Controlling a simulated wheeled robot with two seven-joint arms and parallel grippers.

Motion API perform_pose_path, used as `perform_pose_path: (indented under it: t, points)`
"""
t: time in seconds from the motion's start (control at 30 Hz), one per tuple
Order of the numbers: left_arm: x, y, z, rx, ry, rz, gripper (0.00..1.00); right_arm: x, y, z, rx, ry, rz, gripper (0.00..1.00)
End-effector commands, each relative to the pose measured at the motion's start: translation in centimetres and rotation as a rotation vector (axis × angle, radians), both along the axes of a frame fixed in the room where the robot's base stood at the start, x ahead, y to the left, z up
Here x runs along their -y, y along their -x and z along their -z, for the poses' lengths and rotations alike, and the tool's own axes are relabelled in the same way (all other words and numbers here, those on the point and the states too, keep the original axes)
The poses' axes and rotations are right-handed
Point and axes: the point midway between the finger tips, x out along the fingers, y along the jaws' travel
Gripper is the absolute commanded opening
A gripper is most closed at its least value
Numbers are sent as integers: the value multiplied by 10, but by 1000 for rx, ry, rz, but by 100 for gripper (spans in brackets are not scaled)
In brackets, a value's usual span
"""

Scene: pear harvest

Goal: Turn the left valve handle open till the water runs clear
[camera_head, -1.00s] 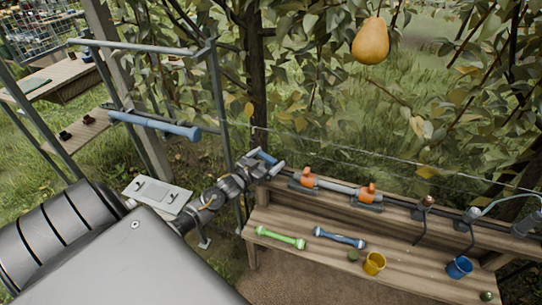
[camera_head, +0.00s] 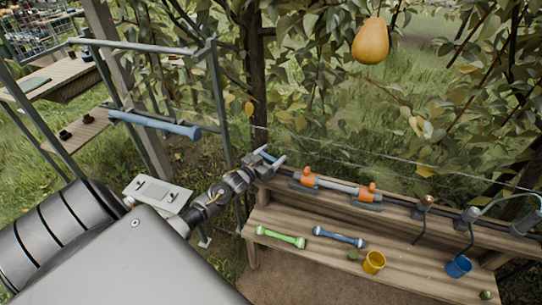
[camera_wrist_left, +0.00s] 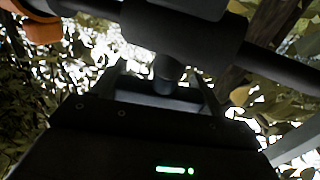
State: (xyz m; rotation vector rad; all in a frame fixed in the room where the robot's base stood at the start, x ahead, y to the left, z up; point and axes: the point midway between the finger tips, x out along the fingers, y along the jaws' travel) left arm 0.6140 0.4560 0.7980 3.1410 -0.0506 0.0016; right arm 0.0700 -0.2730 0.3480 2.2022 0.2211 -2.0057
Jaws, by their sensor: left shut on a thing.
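My left gripper (camera_head: 274,162) is at the left end of the pipe along the back of the wooden bench. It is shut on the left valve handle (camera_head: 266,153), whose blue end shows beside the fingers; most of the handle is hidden. In the left wrist view, a dark round stem (camera_wrist_left: 168,68) sits between the fingers below a dark pipe (camera_wrist_left: 185,30). I cannot tell the handle's angle exactly, and no running water can be made out. My right gripper is not in view.
Orange fittings (camera_head: 308,177) sit on the pipe right of the gripper. A pear (camera_head: 371,41) hangs above. A grey frame (camera_head: 219,95) stands left.

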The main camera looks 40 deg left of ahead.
Motion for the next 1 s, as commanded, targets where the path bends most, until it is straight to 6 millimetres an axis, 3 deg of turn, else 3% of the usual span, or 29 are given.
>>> perform_pose_path:
  t: [0.17, 0.4, 0.77, 0.8, 0.93, 1.0]
  points:
    - [0, 0, -4, 2, 8, -152, 50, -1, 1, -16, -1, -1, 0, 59]
    - [-6, 0, -1, 1, 3, -356, 50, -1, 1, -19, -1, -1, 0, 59]
    - [-7, 1, -1, 0, -1, -385, 50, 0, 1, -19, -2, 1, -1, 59]
    - [-7, 1, -1, 0, -1, -385, 77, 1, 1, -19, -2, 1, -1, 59]
    - [-7, 1, 0, 0, 0, -384, 94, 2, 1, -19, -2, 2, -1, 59]
    - [-7, 1, 0, 0, 0, -384, 95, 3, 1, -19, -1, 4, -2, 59]
